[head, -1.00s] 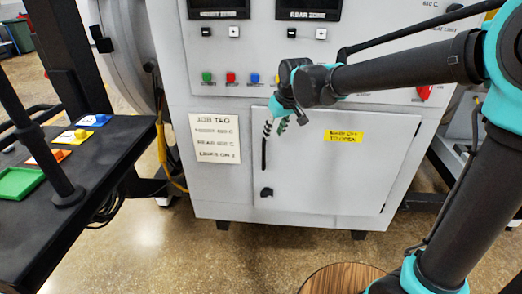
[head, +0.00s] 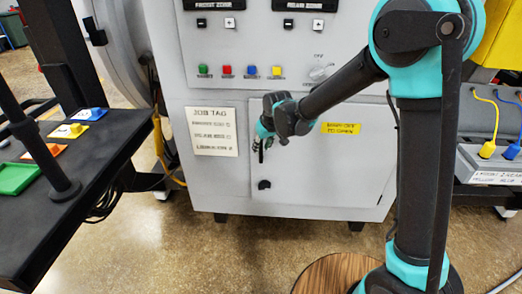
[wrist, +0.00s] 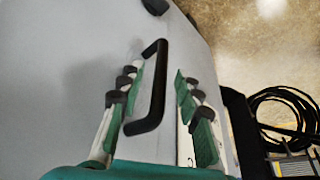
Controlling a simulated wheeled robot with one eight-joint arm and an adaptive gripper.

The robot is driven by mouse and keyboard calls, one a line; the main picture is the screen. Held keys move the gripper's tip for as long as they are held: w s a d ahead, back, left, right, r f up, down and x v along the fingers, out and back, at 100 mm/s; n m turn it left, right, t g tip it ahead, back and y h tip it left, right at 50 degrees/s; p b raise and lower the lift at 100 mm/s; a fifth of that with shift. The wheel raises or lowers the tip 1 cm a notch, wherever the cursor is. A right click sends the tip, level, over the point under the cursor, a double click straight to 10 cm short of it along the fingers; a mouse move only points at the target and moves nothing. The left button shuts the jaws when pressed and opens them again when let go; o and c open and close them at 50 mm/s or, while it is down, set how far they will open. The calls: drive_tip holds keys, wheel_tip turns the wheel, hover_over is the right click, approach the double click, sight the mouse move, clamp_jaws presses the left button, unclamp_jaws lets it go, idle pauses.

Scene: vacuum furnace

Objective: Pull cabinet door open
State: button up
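The white cabinet door (head: 340,178) is in the lower front of the furnace and looks shut. A yellow label (head: 341,128) is on its upper part. A black bar handle (wrist: 152,88) stands on the door's left side; in the head view my gripper hides much of it. My gripper (wrist: 157,80) is open, with one green-padded finger on each side of the handle and visible gaps to it. In the head view, my gripper (head: 263,140) is at the door's upper left. A small black latch (head: 264,185) sits below the handle.
A black table (head: 75,205) with coloured blocks and a green tray (head: 17,177) stands at the left. A round wooden stool top (head: 335,272) is in front at the bottom. A grey box with cables (head: 490,160) is at the right.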

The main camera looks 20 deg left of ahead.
drive_tip(key=shift+x, duration=1.05)
drive_tip(key=shift+c, duration=0.2)
clamp_jaws()
